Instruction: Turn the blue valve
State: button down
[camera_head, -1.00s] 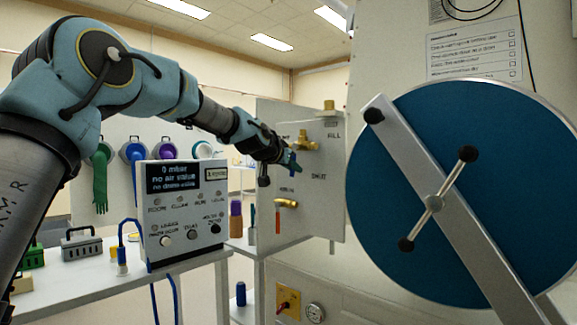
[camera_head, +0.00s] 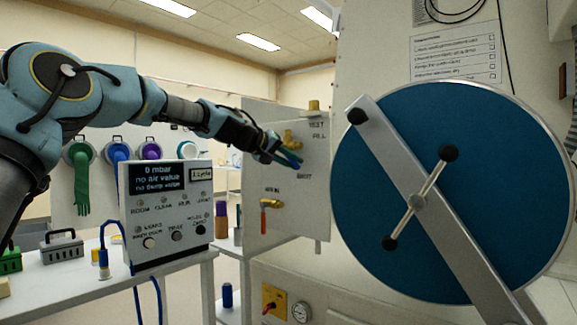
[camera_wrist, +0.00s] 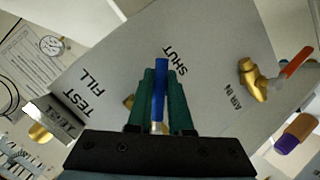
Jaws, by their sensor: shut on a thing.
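The blue valve's lever (camera_wrist: 159,85) shows between my two green fingers in the wrist view. Its brass body (camera_wrist: 128,102) is mostly hidden behind the fingers, but the brass (camera_head: 293,140) also shows in the head view on the grey panel. My gripper (camera_wrist: 161,80) is shut on the blue lever, which points toward the word SHUT. In the head view my gripper (camera_head: 288,158) is at the panel, just below the brass body. The words TEST FILL are printed above and right of it.
A brass valve with a red-orange lever (camera_head: 264,216), marked AIR IN, sits lower on the same panel (camera_head: 255,150). A large blue disc door (camera_head: 375,200) with a grey bar stands right. A control box (camera_head: 165,215) reading 0 mbar stands on a bench left.

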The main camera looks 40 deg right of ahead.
aim_at(297, 145)
jog(key=r+n+g, duration=0.1)
jog(key=s+r+n+g, duration=0.1)
jog(key=n, duration=0.1)
jog(key=shift+s+d+h, duration=0.1)
jog(key=shift+s+h, duration=0.05)
jog(key=shift+h, duration=0.25)
jog(key=shift+s+r+n+g+h, duration=0.2)
jog(key=shift+r+n+g+h, duration=0.55)
jog(key=shift+r+n, duration=0.5)
jog(key=shift+d+n, duration=0.1)
jog(key=shift+n, duration=0.15)
jog(key=c, duration=0.8)
grip_release()
jog(key=shift+c, duration=0.2)
jog(key=b+v, duration=0.3)
jog(key=v, duration=0.8)
